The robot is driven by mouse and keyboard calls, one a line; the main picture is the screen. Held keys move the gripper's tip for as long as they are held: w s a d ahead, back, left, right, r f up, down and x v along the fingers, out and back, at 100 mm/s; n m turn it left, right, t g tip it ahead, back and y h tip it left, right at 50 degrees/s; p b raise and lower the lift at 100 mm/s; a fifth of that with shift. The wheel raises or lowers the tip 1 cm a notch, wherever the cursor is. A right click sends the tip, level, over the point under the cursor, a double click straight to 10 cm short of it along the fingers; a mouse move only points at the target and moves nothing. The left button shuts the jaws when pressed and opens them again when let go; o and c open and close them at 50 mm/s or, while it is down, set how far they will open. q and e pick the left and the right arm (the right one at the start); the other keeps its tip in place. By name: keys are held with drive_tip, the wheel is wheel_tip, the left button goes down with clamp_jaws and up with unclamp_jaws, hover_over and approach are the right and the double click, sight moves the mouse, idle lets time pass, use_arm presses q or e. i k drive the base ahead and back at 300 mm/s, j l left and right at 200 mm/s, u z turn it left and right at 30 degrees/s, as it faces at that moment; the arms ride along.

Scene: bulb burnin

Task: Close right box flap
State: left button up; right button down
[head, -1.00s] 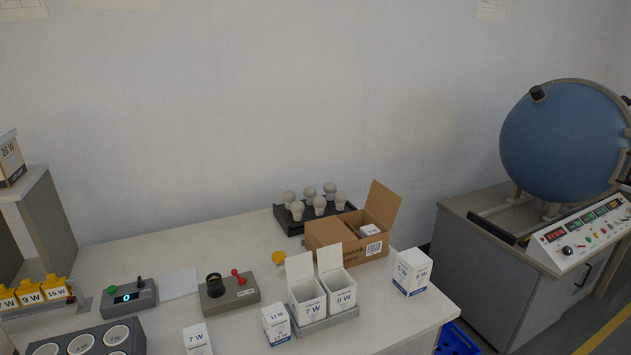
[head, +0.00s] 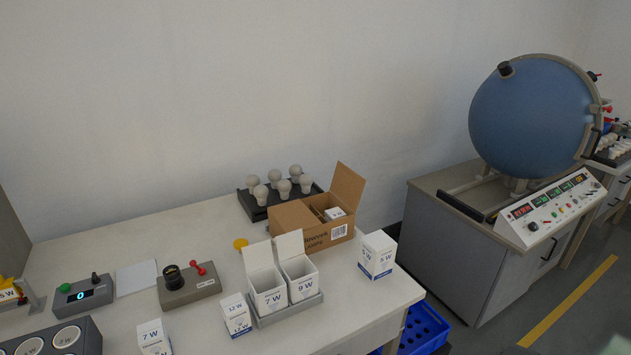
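The brown cardboard box (head: 316,239) stands on the table near its back right part. Its right flap (head: 347,187) stands up, tilted outward to the right, so the right part of the box is open. The left flap (head: 289,215) lies down over the left part. A small white carton (head: 334,213) shows inside the open part. A printed code label is on the front face. Neither of my grippers is in view.
A black tray of grey bulbs (head: 262,211) is behind the box. A white carton (head: 376,257) stands to its right, and two open white cartons (head: 283,286) stand in front. A blue sphere machine (head: 530,125) stands right of the table. A blue crate (head: 424,325) is below.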

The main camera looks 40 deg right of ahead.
sight(348, 185)
drive_tip(key=l+u, duration=0.1)
drive_tip(key=l, duration=0.4)
drive_tip(key=l+u, duration=0.15)
drive_tip(key=l, duration=0.35)
drive_tip(key=k+l+u, duration=0.1)
drive_tip(key=l, duration=0.4)
drive_tip(key=k+l+u, duration=0.1)
drive_tip(key=l, duration=0.4)
drive_tip(key=k+l+u, duration=0.1)
drive_tip(key=l, duration=0.4)
drive_tip(key=k+l, duration=0.1)
drive_tip(key=l, duration=0.35)
drive_tip(key=k+l, duration=0.1)
drive_tip(key=l, duration=0.85)
drive_tip(key=k+l, duration=0.15)
drive_tip(key=l, duration=0.35)
drive_tip(key=k+l, duration=0.1)
drive_tip(key=l, duration=0.35)
drive_tip(key=u, duration=0.05)
